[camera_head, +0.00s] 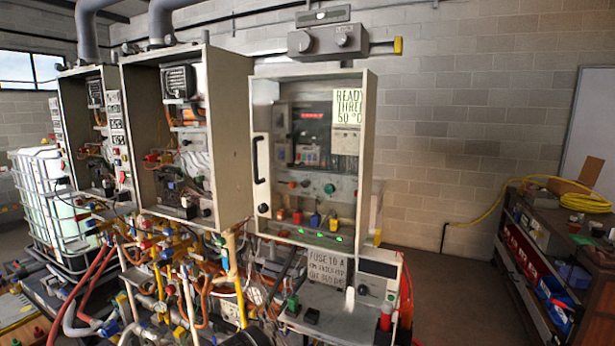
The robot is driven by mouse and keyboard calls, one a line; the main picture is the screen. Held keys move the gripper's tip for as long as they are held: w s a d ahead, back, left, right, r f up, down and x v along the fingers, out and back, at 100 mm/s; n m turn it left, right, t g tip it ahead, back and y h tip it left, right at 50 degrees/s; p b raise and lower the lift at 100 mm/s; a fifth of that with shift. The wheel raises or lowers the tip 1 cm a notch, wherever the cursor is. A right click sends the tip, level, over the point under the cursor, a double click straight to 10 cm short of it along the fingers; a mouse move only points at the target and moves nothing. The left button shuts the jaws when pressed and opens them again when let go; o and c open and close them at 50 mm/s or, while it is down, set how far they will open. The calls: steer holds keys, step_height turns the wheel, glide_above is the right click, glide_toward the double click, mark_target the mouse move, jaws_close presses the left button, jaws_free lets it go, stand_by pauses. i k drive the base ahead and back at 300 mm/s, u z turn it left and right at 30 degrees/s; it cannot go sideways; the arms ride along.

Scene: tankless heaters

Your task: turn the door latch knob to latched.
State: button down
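The right-hand heater cabinet (369,130) has a pale front door with a see-through panel and a black upright bar handle (257,160) along its left side. A small round dark knob (263,208) sits below the handle on the same door strip and looks like the door latch knob. It is too small to tell which way it is turned. The door appears to lie in the cabinet's front opening; I cannot tell whether it is fully closed. My gripper is not in view, and nothing is seen touching the knob.
Two open cabinets (232,140) stand to the left, with tangled pipes, valves and hoses (180,260) below them. A control box (327,41) is above the right cabinet. A workbench with a yellow hose (585,202) stands at the right. Floor (445,285) between is clear.

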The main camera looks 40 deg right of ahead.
mark_target(263, 208)
steer(key=u, duration=0.5)
steer(key=i, duration=0.4)
steer(key=z, duration=0.25)
